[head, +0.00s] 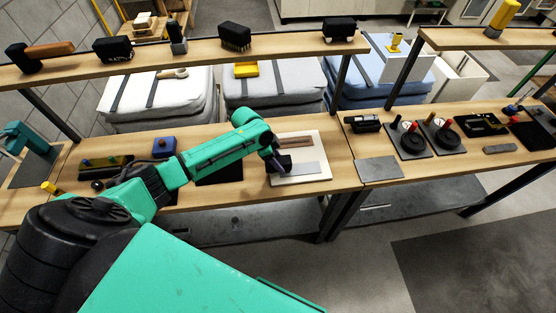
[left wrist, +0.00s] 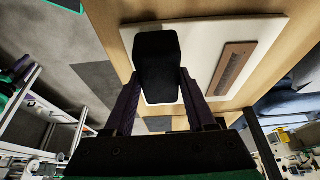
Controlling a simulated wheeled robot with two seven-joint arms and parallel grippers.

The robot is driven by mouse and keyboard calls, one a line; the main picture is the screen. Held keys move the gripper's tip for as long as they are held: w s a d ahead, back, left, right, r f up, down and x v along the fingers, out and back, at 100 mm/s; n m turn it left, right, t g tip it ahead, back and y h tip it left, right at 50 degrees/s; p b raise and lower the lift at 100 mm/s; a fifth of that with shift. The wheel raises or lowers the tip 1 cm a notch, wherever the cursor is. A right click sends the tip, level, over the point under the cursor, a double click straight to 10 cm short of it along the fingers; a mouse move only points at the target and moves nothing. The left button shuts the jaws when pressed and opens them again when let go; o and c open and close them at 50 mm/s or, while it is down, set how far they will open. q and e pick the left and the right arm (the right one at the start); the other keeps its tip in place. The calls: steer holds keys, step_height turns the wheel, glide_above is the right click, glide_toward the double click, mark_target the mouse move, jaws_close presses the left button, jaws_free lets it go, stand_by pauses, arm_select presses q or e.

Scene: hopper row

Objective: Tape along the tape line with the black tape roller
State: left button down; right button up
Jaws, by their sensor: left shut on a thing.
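My left gripper (head: 276,157) is shut on a black block-like thing, which I take to be the black tape roller (left wrist: 156,55). In the left wrist view it sits between the two dark fingers of the left gripper (left wrist: 160,85). In the head view it is a dark lump at the left part of the white board (head: 318,147). I cannot tell whether the roller touches the board. My right gripper is not in view.
A grey plate (head: 378,169) lies right of the board. A blue block (head: 164,147) and a dark tray (head: 105,165) stand to the left. A shelf (head: 190,50) with several black tools runs above the bench. Round black fixtures (head: 446,140) stand further right.

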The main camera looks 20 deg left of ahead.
mark_target(289, 159)
arm_select(q)
steer(key=shift+f+b, duration=0.55)
steer(key=shift+f, duration=0.3)
steer(key=shift+r, duration=0.15)
steer(key=w+d, duration=0.1)
steer(key=w+d+b, duration=0.1)
steer(key=d, duration=0.1)
steer(key=shift+d+f, duration=0.15)
steer(key=shift+f, duration=0.05)
steer(key=shift+w+d+r, duration=0.1)
steer(key=shift+w+d, duration=0.05)
steer(key=shift+d, duration=0.15)
